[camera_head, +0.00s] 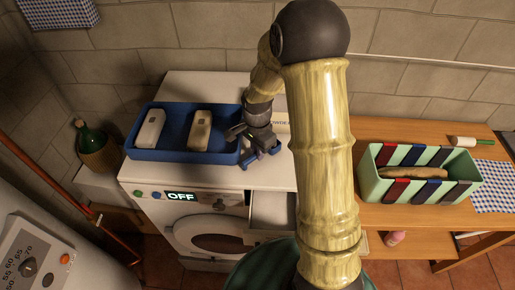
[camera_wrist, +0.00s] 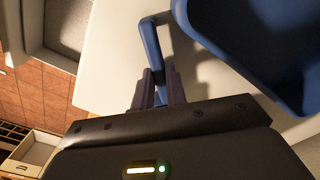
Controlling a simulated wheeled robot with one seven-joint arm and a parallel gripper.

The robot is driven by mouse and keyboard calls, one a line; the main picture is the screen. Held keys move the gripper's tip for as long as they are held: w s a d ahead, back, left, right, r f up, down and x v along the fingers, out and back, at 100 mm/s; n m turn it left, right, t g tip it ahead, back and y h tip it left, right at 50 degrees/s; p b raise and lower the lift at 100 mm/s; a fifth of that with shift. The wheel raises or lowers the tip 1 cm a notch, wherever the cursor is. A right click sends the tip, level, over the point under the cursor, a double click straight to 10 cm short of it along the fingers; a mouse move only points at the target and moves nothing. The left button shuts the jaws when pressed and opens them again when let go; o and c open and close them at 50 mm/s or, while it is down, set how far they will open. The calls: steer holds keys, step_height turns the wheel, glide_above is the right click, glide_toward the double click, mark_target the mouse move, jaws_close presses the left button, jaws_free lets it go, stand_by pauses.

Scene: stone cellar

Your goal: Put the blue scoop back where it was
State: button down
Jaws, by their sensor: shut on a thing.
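My gripper (camera_head: 262,150) is over the washing machine's top, at the right end of the blue tray. In the wrist view my gripper (camera_wrist: 158,88) is shut on the blue scoop's bent handle (camera_wrist: 151,45). A small blue part of the scoop (camera_head: 247,161) shows beside the fingers in the head view; the rest is mostly hidden by my gripper. A large blue hollow body (camera_wrist: 215,20) fills the upper right of the wrist view, close to the handle; I cannot tell whether they are joined.
The blue tray (camera_head: 180,156) holds two pale blocks. The washing machine (camera_head: 150,178) has a pulled-out drawer (camera_head: 272,212) at its front. A green bottle (camera_head: 92,136) stands left. A striped green box (camera_head: 378,190) is on the wooden table (camera_head: 400,216) at right.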

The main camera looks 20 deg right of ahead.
steer(key=shift+s, duration=0.1)
steer(key=c, duration=1.4)
jaws_free()
steer(key=shift+c, duration=0.2)
step_height(320, 180, up, 12)
steer(key=b, duration=0.2)
steer(key=shift+b, duration=0.4)
steer(key=s+d+f+n+t, duration=0.1)
steer(key=s+f+n, duration=0.4)
steer(key=s+n, duration=0.7)
steer(key=shift+s+f+n+t, duration=0.15)
steer(key=shift+s+n+t, duration=0.15)
steer(key=shift+s+t, duration=0.55)
